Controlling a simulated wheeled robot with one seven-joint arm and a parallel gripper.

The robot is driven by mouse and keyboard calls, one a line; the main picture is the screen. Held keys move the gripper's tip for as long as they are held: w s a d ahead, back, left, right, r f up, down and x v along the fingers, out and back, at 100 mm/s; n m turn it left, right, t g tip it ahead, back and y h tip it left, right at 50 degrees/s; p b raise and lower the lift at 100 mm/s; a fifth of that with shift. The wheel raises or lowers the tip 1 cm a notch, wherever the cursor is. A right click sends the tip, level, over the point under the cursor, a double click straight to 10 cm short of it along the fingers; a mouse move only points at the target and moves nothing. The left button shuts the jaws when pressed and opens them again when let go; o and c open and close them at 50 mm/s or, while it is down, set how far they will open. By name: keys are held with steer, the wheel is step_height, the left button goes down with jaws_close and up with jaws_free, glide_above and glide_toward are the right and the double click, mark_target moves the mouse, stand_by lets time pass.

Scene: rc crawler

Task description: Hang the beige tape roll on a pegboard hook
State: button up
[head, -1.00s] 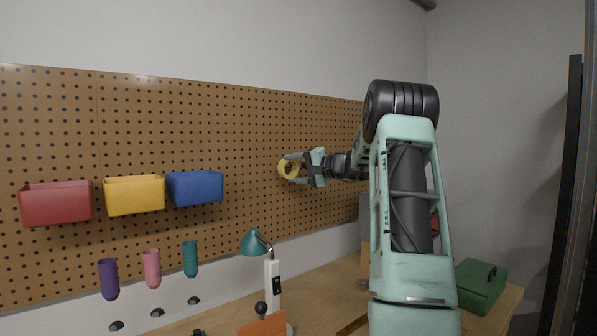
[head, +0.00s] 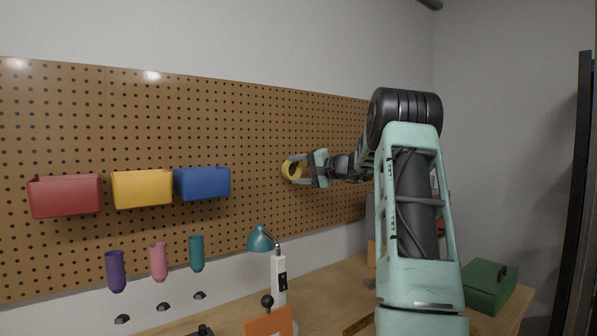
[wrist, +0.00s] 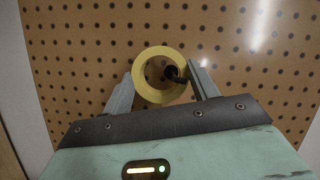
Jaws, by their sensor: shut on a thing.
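The beige tape roll (wrist: 141,74) shows as a yellowish ring in the wrist view, facing the pegboard (wrist: 80,45). My gripper (wrist: 160,76) has one finger on each side of it and is shut on it. A dark hook (wrist: 174,75) shows within the roll's hole, at the right side, its end overlapping the ring's lower right edge. Whether the roll's weight rests on the hook cannot be told. In the head view the roll (head: 286,169) is held by my gripper (head: 292,170) close to the pegboard (head: 250,120); the hook cannot be made out there.
Red (head: 66,197), yellow (head: 142,190) and blue (head: 202,184) bins hang on the board to the left. Purple, pink and teal cups hang below them. A teal lamp (head: 261,240) and a green box (head: 488,287) stand on the bench. The board around the roll is clear.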

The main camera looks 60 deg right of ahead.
steer(key=shift+f, duration=0.2)
steer(key=o, duration=1)
steer(key=shift+s, duration=0.1)
